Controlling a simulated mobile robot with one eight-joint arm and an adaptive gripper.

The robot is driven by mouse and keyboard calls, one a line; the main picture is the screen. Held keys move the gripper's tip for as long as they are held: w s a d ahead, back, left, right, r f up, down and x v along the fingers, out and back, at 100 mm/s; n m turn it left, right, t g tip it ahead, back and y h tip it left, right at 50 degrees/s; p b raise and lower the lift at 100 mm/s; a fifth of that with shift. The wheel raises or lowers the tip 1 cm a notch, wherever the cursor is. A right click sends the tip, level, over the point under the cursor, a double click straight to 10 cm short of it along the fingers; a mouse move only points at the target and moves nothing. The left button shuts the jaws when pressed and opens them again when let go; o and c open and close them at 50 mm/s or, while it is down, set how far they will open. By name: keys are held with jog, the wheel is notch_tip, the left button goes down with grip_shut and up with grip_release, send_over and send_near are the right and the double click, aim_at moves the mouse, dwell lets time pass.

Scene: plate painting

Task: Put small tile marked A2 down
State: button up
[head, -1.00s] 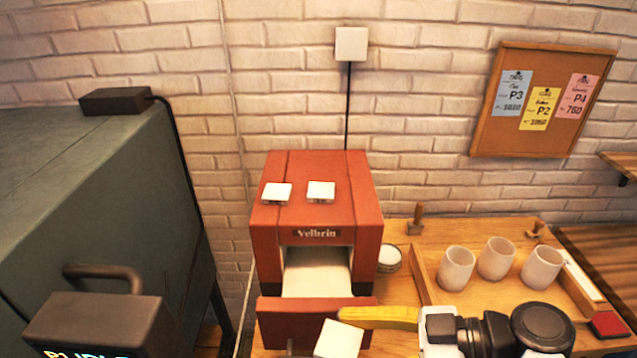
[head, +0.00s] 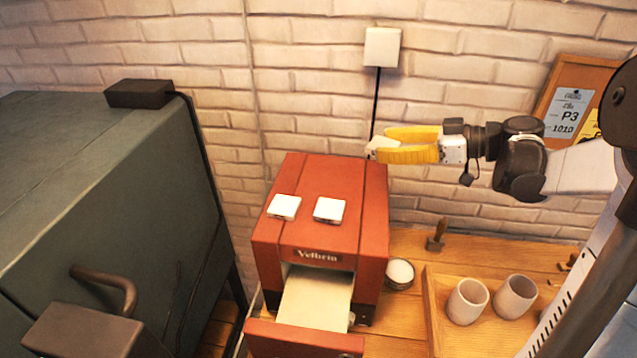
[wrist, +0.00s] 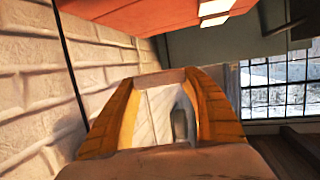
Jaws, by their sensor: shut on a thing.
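My gripper (head: 384,147) has yellow fingers and is raised over the back right corner of the red kiln (head: 332,232). It is shut on a small white tile (head: 374,142) at its fingertips, mostly hidden by the fingers. No marking on this tile can be read. In the wrist view, the fingers (wrist: 162,84) are closed about a thin strip at their tips. Two other small white tiles (head: 284,206) (head: 330,210) lie apart on the kiln's top, below and left of my gripper; no letters show on them.
The kiln's front drawer (head: 318,300) is pulled out and its visible floor is bare. A round pot (head: 399,273) stands right of the kiln, then a wooden tray (head: 436,318) with cups. A green machine (head: 120,190) is at left. The kiln top behind the tiles is clear.

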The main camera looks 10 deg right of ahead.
jog(key=b, duration=0.2)
send_over(336, 176)
notch_tip(336, 176, down, 7)
jog(key=shift+r, duration=0.1)
jog(key=shift+f+b, duration=0.5)
jog(key=shift+f, duration=1.5)
jog(key=shift+f, duration=0.1)
jog(key=o, duration=1.3)
